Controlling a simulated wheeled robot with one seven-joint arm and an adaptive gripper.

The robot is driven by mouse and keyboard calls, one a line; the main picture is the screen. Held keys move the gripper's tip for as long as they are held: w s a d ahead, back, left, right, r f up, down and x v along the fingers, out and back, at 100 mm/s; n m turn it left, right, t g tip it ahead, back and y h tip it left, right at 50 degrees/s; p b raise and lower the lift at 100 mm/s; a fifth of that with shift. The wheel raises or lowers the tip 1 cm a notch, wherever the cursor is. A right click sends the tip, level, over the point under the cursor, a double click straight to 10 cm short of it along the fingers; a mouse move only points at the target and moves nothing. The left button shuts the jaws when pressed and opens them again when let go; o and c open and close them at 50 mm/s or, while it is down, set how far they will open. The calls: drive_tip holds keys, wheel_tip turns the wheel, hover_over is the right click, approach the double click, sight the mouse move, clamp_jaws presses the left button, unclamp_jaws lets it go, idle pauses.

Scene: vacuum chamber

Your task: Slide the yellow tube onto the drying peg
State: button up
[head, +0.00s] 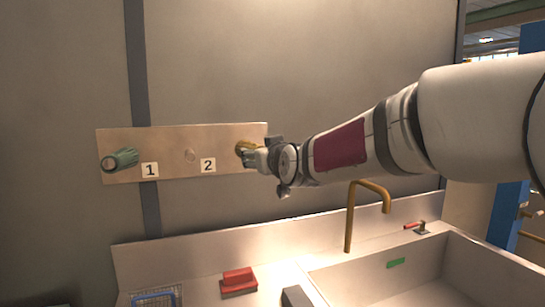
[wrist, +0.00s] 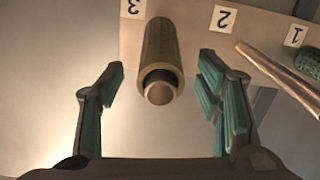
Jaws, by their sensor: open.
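The yellow tube (wrist: 162,45) sits around a peg beside label 3 in the wrist view. The round peg end (wrist: 158,93) shows inside the tube's near mouth. In the head view a small part of the tube (head: 243,147) shows at the right end of the panel, mostly hidden by my gripper (head: 256,158). In the wrist view my gripper (wrist: 160,88) is open, with one finger on each side of the tube and a clear gap on both sides. Nothing is held.
The wall panel (head: 225,134) also carries a bare peg (head: 190,155) by label 2 and a green ribbed piece (head: 122,159) by label 1. Below are a red brush (head: 238,279), a wire basket (head: 157,296), a brass tap (head: 350,215) and a sink (head: 445,250).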

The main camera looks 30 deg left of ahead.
drive_tip(key=v, duration=1.1)
drive_tip(key=shift+s+d, duration=0.1)
drive_tip(key=s+d+f+m+h, duration=0.2)
drive_tip(key=d+f+h, duration=0.1)
drive_tip(key=d, duration=0.8)
drive_tip(key=s+d+f+m+g+h, duration=0.15)
drive_tip(key=d+h, duration=0.25)
drive_tip(key=d, duration=0.7)
drive_tip(key=s+d+f+m+h, duration=0.3)
drive_tip(key=d+f, duration=0.1)
drive_tip(key=d, duration=0.7)
drive_tip(key=s+d+f+m+g+h, duration=0.1)
drive_tip(key=s+d+f+m+g, duration=0.1)
drive_tip(key=s+d+f, duration=0.2)
drive_tip(key=s+d+f+m+g+h, duration=0.1)
drive_tip(key=s+d+f+m+g, duration=0.2)
drive_tip(key=s+d, duration=0.8)
drive_tip(key=s+f, duration=0.2)
drive_tip(key=s, duration=0.2)
drive_tip(key=shift+s+h, duration=0.3)
drive_tip(key=shift+d, duration=0.1)
